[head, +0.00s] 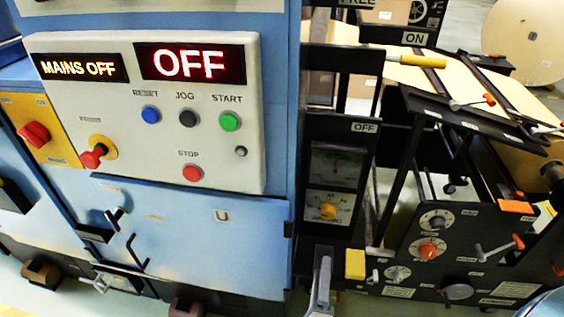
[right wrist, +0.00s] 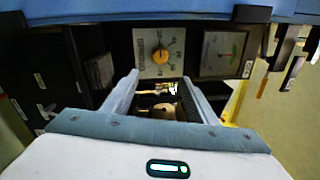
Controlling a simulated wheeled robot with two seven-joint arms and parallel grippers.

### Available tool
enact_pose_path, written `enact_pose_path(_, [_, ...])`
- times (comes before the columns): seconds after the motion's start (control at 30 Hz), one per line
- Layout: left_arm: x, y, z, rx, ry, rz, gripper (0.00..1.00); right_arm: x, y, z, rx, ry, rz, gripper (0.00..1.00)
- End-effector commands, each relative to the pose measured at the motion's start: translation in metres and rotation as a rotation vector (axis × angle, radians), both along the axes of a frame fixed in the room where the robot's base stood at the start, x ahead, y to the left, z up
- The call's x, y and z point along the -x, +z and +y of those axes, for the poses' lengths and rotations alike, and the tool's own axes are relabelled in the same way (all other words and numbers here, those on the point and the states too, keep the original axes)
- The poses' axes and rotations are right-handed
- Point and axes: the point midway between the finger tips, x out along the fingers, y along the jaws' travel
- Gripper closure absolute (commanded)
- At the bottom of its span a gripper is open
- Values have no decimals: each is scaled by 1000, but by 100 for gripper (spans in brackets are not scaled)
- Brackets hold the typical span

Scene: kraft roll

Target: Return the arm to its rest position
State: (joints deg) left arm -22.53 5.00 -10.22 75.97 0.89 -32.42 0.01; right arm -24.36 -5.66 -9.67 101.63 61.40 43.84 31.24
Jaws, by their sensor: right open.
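My right gripper (head: 321,283) shows at the bottom centre of the head view as a grey finger, near the black machine frame (head: 340,130). The right wrist view shows both grey fingers of this gripper (right wrist: 160,80) spread apart, with nothing held between them. Beyond the fingertips is a dial plate with an orange knob (right wrist: 160,57). I cannot make out my left gripper in the head view.
A blue cabinet (head: 200,230) carries a control panel (head: 120,130) with a red OFF display (head: 191,63) and coloured buttons. The black machine on the right has knobs, levers and a yellow-handled lever (head: 422,61). A large roll (head: 530,38) stands behind.

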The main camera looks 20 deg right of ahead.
Motion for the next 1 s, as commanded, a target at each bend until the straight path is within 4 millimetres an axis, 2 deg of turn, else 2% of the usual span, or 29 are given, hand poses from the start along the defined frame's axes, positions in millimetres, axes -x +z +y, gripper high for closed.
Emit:
enact_pose_path(0.17, [0,0,0,0,0,-1,47,-1,-2,2,12,11,9,47])
enact_pose_path(0.27, [-1,1,0,1,0,-6,47,-6,-7,10,59,55,40,47])
enact_pose_path(0.37, [-3,3,-1,3,-1,-17,47,-13,-21,28,159,144,109,47])
enact_pose_path(0.47, [-4,5,-2,4,-2,-26,47,-20,-49,56,315,286,218,47])
enact_pose_path(0.57, [-6,7,-3,8,-3,-43,47,-18,-93,87,516,464,364,47])
enact_pose_path(0.67, [-7,7,-6,13,-5,-56,47,-3,-148,112,729,651,523,47])
enact_pose_path(0.73, [-7,7,-8,17,-5,-63,47,14,-188,122,869,778,634,47])
enact_pose_path(0.87, [-9,9,-13,25,-7,-82,47,57,-258,124,1109,999,831,47])
enact_pose_path(0.9, [-10,9,-14,27,-8,-89,47,72,-277,120,1177,1062,889,47])
enact_pose_path(1.0, [-13,10,-16,30,-11,-102,47,107,-316,107,1317,1202,1016,47])
